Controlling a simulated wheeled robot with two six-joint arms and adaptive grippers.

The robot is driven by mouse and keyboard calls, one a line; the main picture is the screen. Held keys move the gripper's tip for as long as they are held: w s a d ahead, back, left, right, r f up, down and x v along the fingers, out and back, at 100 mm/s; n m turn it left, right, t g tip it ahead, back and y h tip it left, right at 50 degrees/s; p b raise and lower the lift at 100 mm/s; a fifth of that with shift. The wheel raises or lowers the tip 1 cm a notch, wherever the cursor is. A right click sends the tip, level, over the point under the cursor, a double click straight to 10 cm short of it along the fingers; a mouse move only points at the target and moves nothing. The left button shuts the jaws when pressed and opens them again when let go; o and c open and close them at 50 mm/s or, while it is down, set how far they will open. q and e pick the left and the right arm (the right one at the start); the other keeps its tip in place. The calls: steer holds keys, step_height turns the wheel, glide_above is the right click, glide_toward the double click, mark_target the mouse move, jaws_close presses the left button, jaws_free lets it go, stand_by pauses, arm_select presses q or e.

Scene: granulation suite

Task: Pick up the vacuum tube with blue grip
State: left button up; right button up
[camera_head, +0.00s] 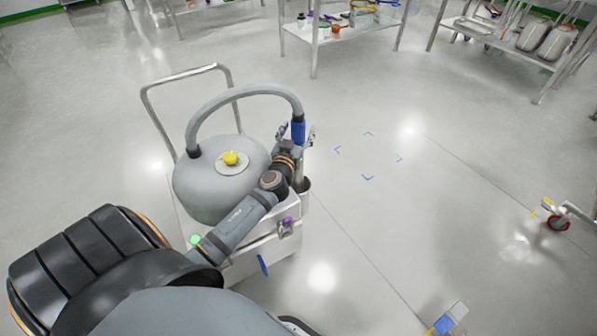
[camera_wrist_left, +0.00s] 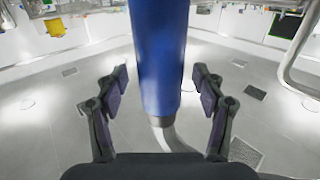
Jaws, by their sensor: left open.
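The vacuum tube is a grey hose (camera_head: 246,91) that arches from the top of a rounded grey tank. Its blue grip (camera_head: 298,132) hangs upright at the right end of the arch. My left gripper (camera_head: 297,135) is at the blue grip, with one finger on each side of it. In the left wrist view the blue grip (camera_wrist_left: 160,60) stands between the two spread fingers of my left gripper (camera_wrist_left: 160,90), with a visible gap on both sides. A metal pipe continues below the grip. My right gripper is in neither view.
The grey tank (camera_head: 215,190) with a yellow knob (camera_head: 231,157) sits on a white cart with a metal push handle (camera_head: 187,73). Steel shelf tables (camera_head: 350,32) with items stand at the back. A caster wheel (camera_head: 558,222) is at the right.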

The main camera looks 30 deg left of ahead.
arm_select(q)
steer(key=shift+w+a, duration=0.2)
steer(key=shift+w, duration=0.2)
steer(key=shift+c, duration=0.4)
steer(key=c, duration=1.2)
steer(key=shift+o, duration=0.2)
steer(key=shift+r, duration=0.1)
